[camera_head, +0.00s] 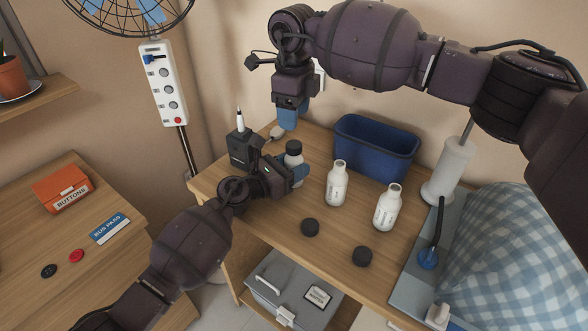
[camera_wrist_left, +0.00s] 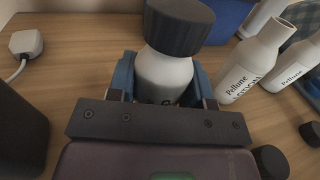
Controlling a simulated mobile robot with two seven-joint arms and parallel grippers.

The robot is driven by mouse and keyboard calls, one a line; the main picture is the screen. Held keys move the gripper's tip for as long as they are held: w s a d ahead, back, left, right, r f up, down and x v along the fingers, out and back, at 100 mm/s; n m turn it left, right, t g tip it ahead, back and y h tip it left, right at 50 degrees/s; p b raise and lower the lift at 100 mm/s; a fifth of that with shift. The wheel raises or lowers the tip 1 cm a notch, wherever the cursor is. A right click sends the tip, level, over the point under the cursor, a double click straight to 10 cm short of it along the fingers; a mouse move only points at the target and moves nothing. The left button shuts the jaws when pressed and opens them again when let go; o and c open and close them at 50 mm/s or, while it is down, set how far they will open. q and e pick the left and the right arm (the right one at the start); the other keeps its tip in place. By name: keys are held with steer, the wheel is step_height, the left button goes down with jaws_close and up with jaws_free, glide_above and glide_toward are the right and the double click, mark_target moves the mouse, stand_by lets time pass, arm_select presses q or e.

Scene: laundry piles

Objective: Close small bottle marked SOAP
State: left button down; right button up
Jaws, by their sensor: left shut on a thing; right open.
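A small white bottle (camera_head: 293,162) stands upright on the wooden table with a black cap (camera_head: 293,147) on top. My left gripper (camera_head: 297,172) is shut around its body from the front. The left wrist view shows the bottle (camera_wrist_left: 165,76) between the blue fingers, with the cap (camera_wrist_left: 180,24) over its mouth. I cannot tell how tight the cap is. The bottle's label is mostly hidden, so SOAP cannot be read. My right gripper (camera_head: 287,118) points down, open and empty, above and behind the bottle.
Two uncapped white bottles (camera_head: 337,184) (camera_head: 387,207) stand to the right, marked Pellune; the nearer one in the wrist view reads LOTION. Two loose black caps (camera_head: 310,227) (camera_head: 362,256) lie in front. A blue bin (camera_head: 372,153) stands behind. A black box with a white pen (camera_head: 240,120) stands left.

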mark_target(294, 144)
steer(key=n, duration=1.5)
steer(key=shift+f, duration=0.15)
steer(key=shift+f, duration=3.9)
